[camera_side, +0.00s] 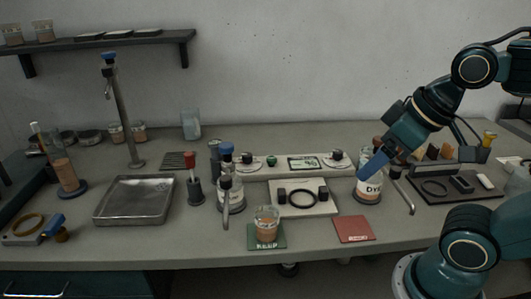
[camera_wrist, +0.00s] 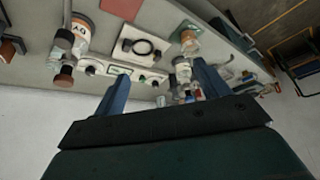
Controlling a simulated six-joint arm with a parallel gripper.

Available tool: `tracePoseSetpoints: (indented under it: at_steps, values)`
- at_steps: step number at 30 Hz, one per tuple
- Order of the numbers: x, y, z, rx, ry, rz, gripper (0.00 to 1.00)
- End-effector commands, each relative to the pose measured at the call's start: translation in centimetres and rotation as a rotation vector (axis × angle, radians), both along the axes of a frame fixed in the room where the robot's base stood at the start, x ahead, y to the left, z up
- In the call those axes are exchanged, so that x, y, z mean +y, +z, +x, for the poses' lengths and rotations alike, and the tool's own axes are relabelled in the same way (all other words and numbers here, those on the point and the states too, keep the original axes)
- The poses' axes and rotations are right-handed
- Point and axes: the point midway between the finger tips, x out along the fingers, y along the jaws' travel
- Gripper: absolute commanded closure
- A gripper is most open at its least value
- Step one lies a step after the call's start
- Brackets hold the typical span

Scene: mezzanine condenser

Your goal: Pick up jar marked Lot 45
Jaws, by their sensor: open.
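No marking reading Lot 45 is legible in either view. My gripper (camera_side: 394,163) is open and empty, close to that bottle in the side view. Its two blue fingers (camera_wrist: 160,74) show apart in the wrist view.
A red mat (camera_side: 354,229) lies empty at the front. A pale console with knobs (camera_side: 290,163), a clear bottle (camera_side: 231,193) and a bent metal spout (camera_side: 403,191) stand nearby. A metal tray (camera_side: 135,199) is left; a dark tray (camera_side: 461,194) is right. Small jars (camera_side: 45,30) sit on the shelf.

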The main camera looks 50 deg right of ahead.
Motion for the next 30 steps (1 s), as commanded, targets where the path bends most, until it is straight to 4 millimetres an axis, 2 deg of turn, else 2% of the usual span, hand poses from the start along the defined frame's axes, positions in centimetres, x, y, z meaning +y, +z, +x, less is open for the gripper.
tracePoseSetpoints:
  at_steps: [8, 14, 20, 30]
  values:
    - [0.0, 0.0, 0.1, 0.002, 0.006, -0.002, 0.26]
    - [0.3, 0.2, 1.1, 0.03, 0.062, -0.025, 0.26]
    - [0.9, 0.5, 3.5, 0.093, 0.198, -0.078, 0.26]
    - [2.7, -0.3, 9.1, 0.218, 0.51, -0.174, 0.26]
